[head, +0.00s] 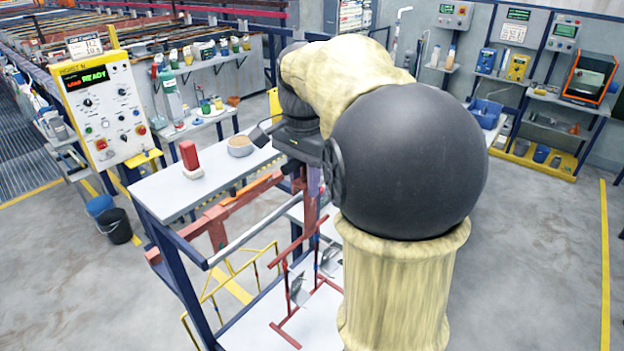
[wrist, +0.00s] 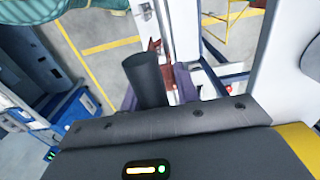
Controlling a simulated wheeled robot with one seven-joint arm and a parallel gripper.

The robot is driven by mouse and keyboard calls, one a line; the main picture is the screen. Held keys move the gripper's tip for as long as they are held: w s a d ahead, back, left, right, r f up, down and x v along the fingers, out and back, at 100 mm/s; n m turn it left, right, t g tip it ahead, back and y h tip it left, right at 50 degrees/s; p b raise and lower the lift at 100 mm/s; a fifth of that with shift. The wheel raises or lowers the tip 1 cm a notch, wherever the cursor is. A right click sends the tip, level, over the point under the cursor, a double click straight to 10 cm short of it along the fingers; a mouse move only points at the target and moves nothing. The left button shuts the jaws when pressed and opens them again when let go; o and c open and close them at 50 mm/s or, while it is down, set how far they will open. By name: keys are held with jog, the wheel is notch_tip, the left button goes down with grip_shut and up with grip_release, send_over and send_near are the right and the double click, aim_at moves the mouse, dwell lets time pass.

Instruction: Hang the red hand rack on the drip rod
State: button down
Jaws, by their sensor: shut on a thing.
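The red hand rack (head: 285,282) hangs below my gripper (head: 312,182) in the head view, its bars and lower crosspiece over a pale surface. My gripper is shut on its upper part; my arm hides much of the grip. In the wrist view, red parts of the rack (wrist: 169,78) show beside my gripper (wrist: 160,97), partly behind a dark cylinder. A pale rod (head: 248,239), likely the drip rod, runs along the stand's near side, left of the rack. I cannot tell whether the rack touches it.
A yellow rack (head: 208,291) hangs at the stand's left. A rusty red beam (head: 222,212) runs behind the pale rod. Grey floor at the right is clear.

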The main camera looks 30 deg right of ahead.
aim_at(297, 192)
jog(key=shift+w+a+r, duration=0.1)
jog(key=shift+w+a, duration=0.1)
jog(key=shift+w, duration=0.25)
jog(key=shift+w+a+r, duration=0.1)
jog(key=shift+w+a, duration=0.1)
jog(key=shift+w, duration=0.2)
jog(key=shift+f+b, duration=0.85)
jog(key=shift+f, duration=1)
jog(key=c, duration=1)
grip_release()
jog(key=shift+s, duration=0.1)
jog(key=shift+o, duration=0.2)
jog(key=shift+r, duration=0.55)
notch_tip(297, 192, up, 16)
jog(key=shift+r, duration=0.15)
